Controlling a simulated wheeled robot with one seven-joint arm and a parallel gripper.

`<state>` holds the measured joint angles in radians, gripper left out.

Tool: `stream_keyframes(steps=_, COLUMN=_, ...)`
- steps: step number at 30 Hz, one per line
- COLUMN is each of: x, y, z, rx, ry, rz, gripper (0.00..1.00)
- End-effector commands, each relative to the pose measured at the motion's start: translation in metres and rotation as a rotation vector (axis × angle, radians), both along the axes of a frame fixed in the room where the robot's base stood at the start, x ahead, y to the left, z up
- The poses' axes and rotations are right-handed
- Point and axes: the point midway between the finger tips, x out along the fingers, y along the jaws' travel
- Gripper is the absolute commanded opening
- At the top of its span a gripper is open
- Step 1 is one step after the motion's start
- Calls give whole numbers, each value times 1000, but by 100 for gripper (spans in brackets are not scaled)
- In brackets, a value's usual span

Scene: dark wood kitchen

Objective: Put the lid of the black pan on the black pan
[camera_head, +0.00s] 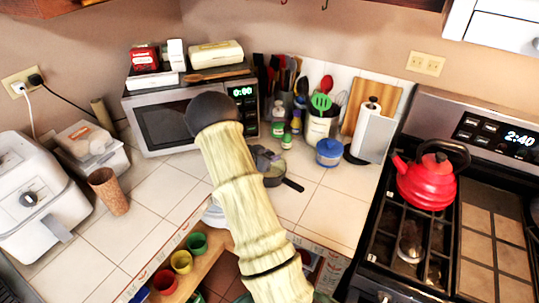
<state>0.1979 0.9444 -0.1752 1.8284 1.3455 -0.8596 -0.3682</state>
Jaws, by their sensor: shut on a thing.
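A small dark pan (273,180) sits on the white tiled counter near the picture's middle. Its short black handle (293,184) points to the lower right. My pale, ridged arm crosses the middle of the picture and covers the pan's left side. A small greyish shape (264,158) shows just above the pan at the arm's edge; I cannot tell whether it is the lid. My gripper cannot be made out and seems hidden behind my arm. No lid can be clearly identified.
A microwave (170,125) stands at the back left, a white air fryer (38,205) and brown cup (108,190) at left. A utensil holder (320,126) and blue jar (329,152) stand behind the pan. A red kettle (427,184) sits on the stove. The counter right of the pan is clear.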

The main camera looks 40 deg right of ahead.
Motion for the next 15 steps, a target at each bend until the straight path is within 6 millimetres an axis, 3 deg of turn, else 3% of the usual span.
stream_keyframes(steps=15, x=2, y=3, z=-7, rx=-1, ry=-1, rz=5, gripper=6)
